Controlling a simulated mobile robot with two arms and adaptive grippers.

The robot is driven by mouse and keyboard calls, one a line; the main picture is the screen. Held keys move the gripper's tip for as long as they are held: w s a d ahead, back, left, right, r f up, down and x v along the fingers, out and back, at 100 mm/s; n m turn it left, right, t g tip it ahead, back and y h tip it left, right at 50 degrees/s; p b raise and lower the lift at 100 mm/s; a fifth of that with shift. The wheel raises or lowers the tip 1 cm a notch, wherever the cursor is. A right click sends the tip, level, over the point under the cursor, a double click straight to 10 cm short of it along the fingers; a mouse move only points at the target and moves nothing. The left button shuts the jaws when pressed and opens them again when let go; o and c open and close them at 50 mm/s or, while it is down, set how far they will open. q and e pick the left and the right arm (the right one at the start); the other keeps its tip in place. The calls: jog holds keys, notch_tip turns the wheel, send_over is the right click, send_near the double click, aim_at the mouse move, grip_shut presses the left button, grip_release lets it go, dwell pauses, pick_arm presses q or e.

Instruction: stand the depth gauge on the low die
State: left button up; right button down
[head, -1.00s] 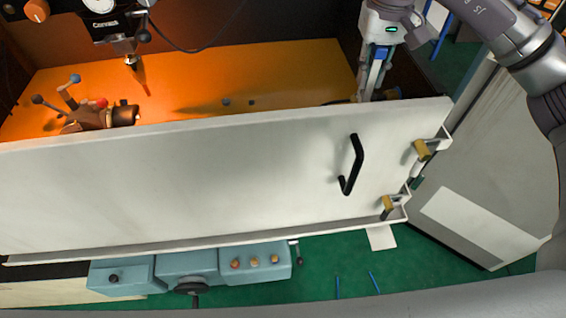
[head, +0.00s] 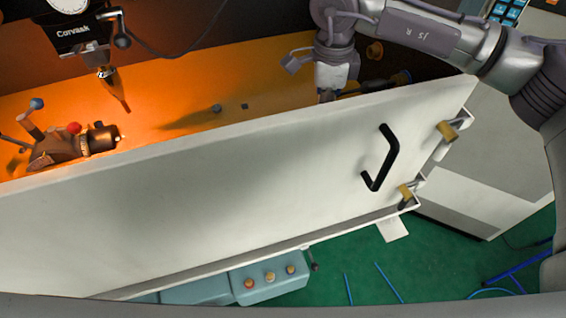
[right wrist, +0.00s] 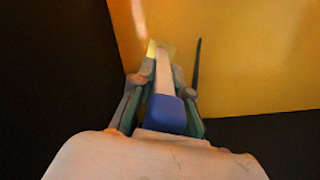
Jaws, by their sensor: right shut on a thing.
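My right gripper (right wrist: 160,88) is shut on a slim pale bar (right wrist: 162,72) with a yellowish end (right wrist: 158,48) in the right wrist view. A blue block sits at the bar's near end. I cannot tell for sure that this is the depth gauge. In the head view my right gripper (head: 327,96) is behind the top edge of the white door; its fingers and load are mostly hidden. Two small dark pieces, a left one (head: 216,108) and a right one (head: 244,106), are on the orange floor; I cannot tell whether either is the low die. My left gripper is out of view.
The white door (head: 230,185) with a black handle (head: 380,160) stands in front of the orange work area. A brown chuck unit (head: 75,148) with ball-tipped levers is at the left. A dial head (head: 72,38) with a pointed tool hangs above it. Orange floor between is largely clear.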

jog(key=w+a+f+m+p, duration=0.1)
jog(key=a+f+m+p, duration=0.25)
jog(key=m, duration=1.25)
jog(key=w+a+f+m+p, duration=0.1)
jog(key=a+f+m+p, duration=0.3)
jog(key=m, duration=1.2)
jog(key=f, duration=0.2)
jog(key=f+p, duration=0.1)
jog(key=f, duration=0.1)
jog(key=f+p, duration=0.1)
jog(key=f, duration=0.1)
jog(key=shift+s+a, duration=0.25)
jog(key=shift+s, duration=0.05)
jog(key=shift+f+p, duration=0.35)
jog(key=shift+f, duration=0.05)
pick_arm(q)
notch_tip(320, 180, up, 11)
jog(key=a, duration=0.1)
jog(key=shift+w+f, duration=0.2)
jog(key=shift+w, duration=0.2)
pick_arm(e)
jog(key=shift+w+f, duration=0.1)
jog(key=shift+f, duration=0.05)
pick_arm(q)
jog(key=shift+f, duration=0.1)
pick_arm(e)
jog(key=shift+f, duration=0.1)
jog(key=c, duration=1.1)
grip_release()
jog(key=shift+c, duration=0.2)
